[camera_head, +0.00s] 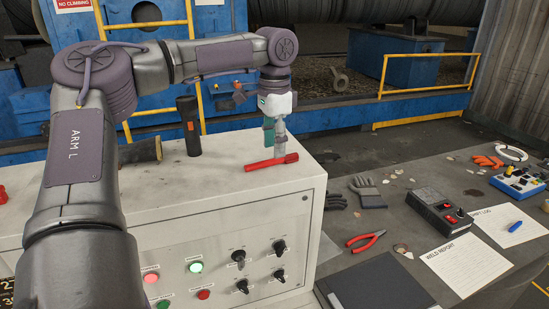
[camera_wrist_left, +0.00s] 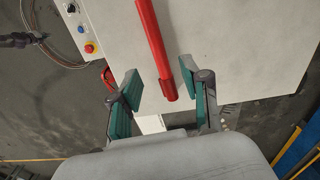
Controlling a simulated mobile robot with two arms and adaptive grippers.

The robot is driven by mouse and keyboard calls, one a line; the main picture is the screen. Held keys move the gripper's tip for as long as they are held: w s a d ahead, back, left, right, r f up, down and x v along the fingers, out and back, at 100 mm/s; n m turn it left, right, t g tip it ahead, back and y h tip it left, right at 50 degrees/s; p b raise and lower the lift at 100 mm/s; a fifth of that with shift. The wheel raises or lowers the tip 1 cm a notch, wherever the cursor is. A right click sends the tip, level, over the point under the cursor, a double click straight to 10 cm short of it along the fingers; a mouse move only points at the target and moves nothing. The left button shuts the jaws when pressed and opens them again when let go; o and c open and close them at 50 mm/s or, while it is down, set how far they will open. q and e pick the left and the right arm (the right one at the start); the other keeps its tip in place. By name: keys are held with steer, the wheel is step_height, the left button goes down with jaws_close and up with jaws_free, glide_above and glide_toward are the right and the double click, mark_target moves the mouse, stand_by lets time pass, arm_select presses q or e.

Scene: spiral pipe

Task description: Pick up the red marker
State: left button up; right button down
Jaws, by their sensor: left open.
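The red marker (camera_head: 262,164) lies on the pale top of the control cabinet, near its right end. It also shows in the left wrist view (camera_wrist_left: 152,42), where its near end lies between the two finger pads. My left gripper (camera_head: 275,146) points down over the marker in the head view. In the left wrist view my left gripper (camera_wrist_left: 160,79) is open, with teal pads apart on both sides of the marker. I cannot tell how far the fingertips are above the surface. My right gripper is not in view.
A black flashlight (camera_head: 189,127) stands upright on the control cabinet (camera_head: 227,179), left of the marker. A dark workbench at right holds gloves (camera_head: 367,191), red pliers (camera_head: 366,241), a meter (camera_head: 440,211) and papers (camera_head: 467,262). The cabinet top around the marker is mostly clear.

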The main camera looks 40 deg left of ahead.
mark_target(273, 163)
arm_select(q)
steer(key=shift+s+a+f+p, duration=0.1)
steer(key=shift+f+p, duration=0.15)
steer(key=shift+f, duration=0.35)
steer(key=shift+s+a+f+p, duration=0.1)
steer(key=shift+f+p, duration=0.15)
steer(key=shift+f, duration=0.3)
steer(key=shift+w+a+f, duration=0.1)
steer(key=shift+f, duration=0.5)
steer(key=c, duration=0.5)
jaws_close()
steer(key=shift+r, duration=0.15)
